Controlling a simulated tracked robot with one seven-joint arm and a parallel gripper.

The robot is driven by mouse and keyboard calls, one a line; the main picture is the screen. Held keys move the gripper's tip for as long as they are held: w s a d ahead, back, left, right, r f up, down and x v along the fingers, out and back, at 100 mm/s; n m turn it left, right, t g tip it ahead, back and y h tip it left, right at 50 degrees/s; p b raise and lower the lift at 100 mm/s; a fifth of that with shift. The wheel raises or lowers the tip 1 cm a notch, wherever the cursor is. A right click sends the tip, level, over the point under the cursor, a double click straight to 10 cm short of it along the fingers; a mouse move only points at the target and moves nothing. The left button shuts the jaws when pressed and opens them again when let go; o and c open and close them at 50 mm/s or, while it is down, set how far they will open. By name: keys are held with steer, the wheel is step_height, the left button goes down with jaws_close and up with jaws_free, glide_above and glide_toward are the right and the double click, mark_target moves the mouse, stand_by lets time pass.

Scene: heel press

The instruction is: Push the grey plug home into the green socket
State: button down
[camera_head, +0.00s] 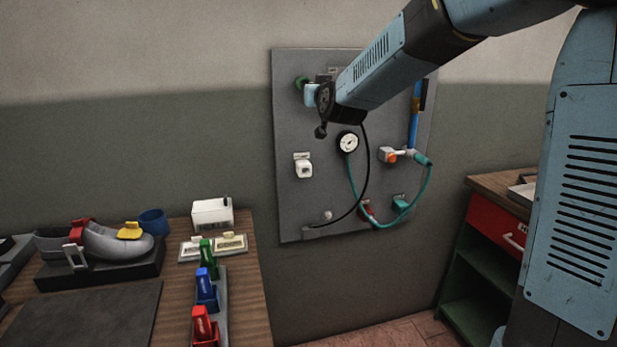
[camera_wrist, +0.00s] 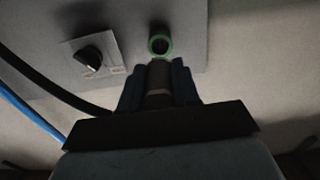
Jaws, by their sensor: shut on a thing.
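The green socket (camera_wrist: 160,45) is a green ring with a dark opening on the grey panel, straight ahead in the wrist view. In the head view the green socket (camera_head: 300,82) is at the panel's upper left, partly hidden by my gripper. My gripper (camera_wrist: 158,68) is shut on the grey plug (camera_wrist: 158,82), which shows as a grey-brown cylinder between the two dark fingers. The plug points toward the socket, its front end just below the ring in the picture. The ring's opening is still visible; I cannot tell the exact gap.
The grey panel (camera_head: 290,200) carries a gauge (camera_head: 348,142), a white fitting (camera_head: 303,166), an orange-and-white valve (camera_head: 390,155) and a teal hose. A black cable (camera_head: 365,170) hangs below my arm. A black knob (camera_wrist: 89,57) sits left of the socket. A workbench (camera_head: 250,310) stands at lower left.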

steer(key=shift+x, duration=1.85)
steer(key=shift+x, duration=1.45)
stand_by(1.2)
steer(key=c, duration=0.7)
jaws_free()
steer(key=shift+c, duration=0.2)
steer(key=v, duration=1.3)
steer(key=s+d+f+m+g+h, duration=0.1)
steer(key=s+d+f+g, duration=0.3)
steer(key=s+d, duration=0.3)
steer(key=s+d+f+m+g+h, duration=0.1)
steer(key=s+d+f+g, duration=0.3)
steer(key=s, duration=1.2)
steer(key=s+d+f+m+g+h, duration=0.1)
steer(key=s+d+f+g+h, duration=0.2)
steer(key=s+d, duration=0.7)
steer(key=shift+s+d+f+g, duration=0.35)
steer(key=shift+s+f, duration=0.25)
steer(key=shift+s, duration=0.2)
